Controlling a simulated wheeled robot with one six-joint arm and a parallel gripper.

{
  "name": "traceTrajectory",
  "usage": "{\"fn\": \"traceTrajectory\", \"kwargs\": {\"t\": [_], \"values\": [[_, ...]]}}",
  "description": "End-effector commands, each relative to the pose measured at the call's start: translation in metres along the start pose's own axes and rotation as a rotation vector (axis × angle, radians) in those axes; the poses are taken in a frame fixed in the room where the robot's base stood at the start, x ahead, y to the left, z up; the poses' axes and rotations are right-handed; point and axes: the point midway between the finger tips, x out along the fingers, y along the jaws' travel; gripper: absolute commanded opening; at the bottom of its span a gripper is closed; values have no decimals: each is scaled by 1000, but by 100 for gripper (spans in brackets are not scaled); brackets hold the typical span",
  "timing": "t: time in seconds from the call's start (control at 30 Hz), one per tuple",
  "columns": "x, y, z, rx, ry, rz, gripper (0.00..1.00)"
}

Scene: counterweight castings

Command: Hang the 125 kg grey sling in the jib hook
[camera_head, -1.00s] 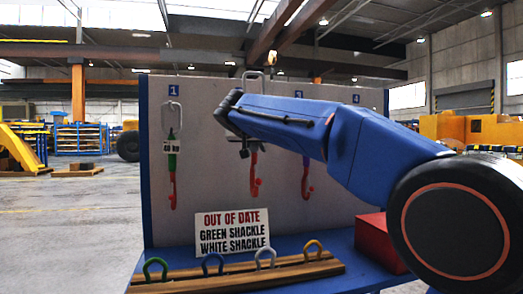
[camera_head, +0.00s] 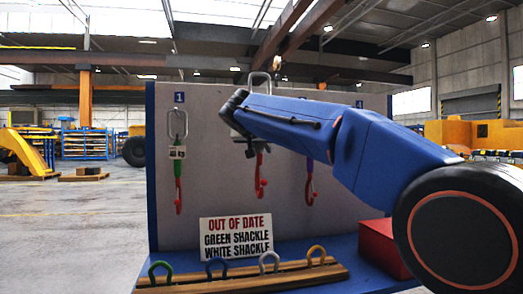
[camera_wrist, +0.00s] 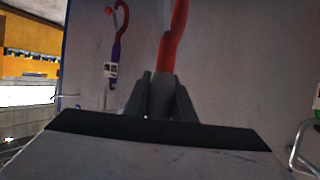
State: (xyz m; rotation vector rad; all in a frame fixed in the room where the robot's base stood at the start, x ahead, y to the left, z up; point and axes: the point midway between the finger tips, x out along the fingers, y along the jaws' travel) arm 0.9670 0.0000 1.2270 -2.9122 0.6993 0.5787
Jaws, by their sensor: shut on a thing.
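My gripper (camera_head: 249,146) is shut on a sling in front of the upright grey board. The sling's metal ring (camera_head: 261,76) stands above my wrist and its red hook (camera_head: 260,183) hangs below; the middle part is hidden by my arm. In the wrist view, my gripper's dark fingers (camera_wrist: 158,98) close around the sling just by its red hook (camera_wrist: 178,35). The sling's body colour and weight tag cannot be read. A small orange hook-like thing (camera_head: 278,64), perhaps the jib hook, hangs under a brown beam (camera_head: 295,38), just right of the ring.
A green sling (camera_head: 178,168) hangs at left under number 1; a purple sling (camera_head: 309,172) hangs at right, also in the wrist view (camera_wrist: 116,50). A sign (camera_head: 236,237) reads out of date, green shackle, white shackle. Coloured shackles stand on a wooden rack (camera_head: 240,279). A red box (camera_head: 383,247) stands right.

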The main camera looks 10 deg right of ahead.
Motion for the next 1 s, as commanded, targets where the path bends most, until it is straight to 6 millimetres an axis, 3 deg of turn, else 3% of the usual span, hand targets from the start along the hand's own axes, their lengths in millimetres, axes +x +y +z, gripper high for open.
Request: {"fn": "traceTrajectory", "kwargs": {"t": [1.0], "values": [[-37,20,10,1,3,-1,0]]}}
